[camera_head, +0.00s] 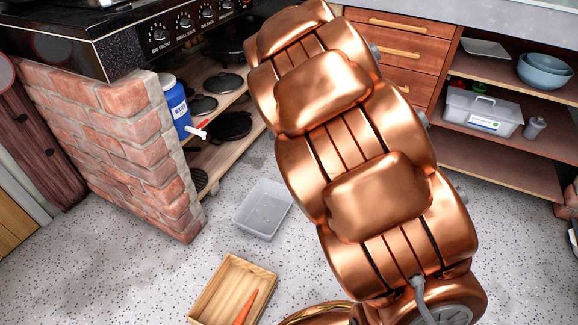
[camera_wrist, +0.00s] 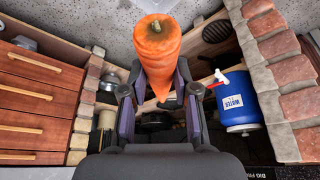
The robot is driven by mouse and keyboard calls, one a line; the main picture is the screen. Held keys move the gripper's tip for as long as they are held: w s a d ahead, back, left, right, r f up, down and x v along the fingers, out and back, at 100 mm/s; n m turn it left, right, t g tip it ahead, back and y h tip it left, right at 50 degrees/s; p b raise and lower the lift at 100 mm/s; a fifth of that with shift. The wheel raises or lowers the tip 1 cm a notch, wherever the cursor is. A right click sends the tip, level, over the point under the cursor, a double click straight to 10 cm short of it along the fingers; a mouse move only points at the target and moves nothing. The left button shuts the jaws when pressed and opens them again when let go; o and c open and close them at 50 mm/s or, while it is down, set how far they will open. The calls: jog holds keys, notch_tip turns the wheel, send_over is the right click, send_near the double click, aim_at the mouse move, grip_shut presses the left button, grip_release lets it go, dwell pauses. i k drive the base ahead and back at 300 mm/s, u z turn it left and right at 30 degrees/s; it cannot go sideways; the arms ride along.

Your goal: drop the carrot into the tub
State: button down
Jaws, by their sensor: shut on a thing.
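An orange carrot (camera_wrist: 160,45) with its blunt stem end up sits between the fingers of my gripper (camera_wrist: 159,72) in the wrist view. The gripper is shut on it. In the head view my copper-coloured arm fills the middle, and the gripper and held carrot are not visible there. A clear, open plastic tub (camera_head: 243,222) stands on the speckled floor, left of my arm; it looks empty. Another orange carrot-like piece (camera_head: 243,309) lies in a shallow wooden tray (camera_head: 206,293) nearer to me.
A brick plinth (camera_head: 120,150) stands at left, with a blue water container (camera_head: 175,105) on the shelving behind it; the container also shows in the wrist view (camera_wrist: 240,105). A lidded clear box (camera_head: 480,112) and blue bowls (camera_head: 545,70) are on right-hand shelves.

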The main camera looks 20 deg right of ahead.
aim_at(266, 216)
jog(key=z, duration=1.7)
jog(key=i, duration=1.25)
jog(key=u, duration=3.85)
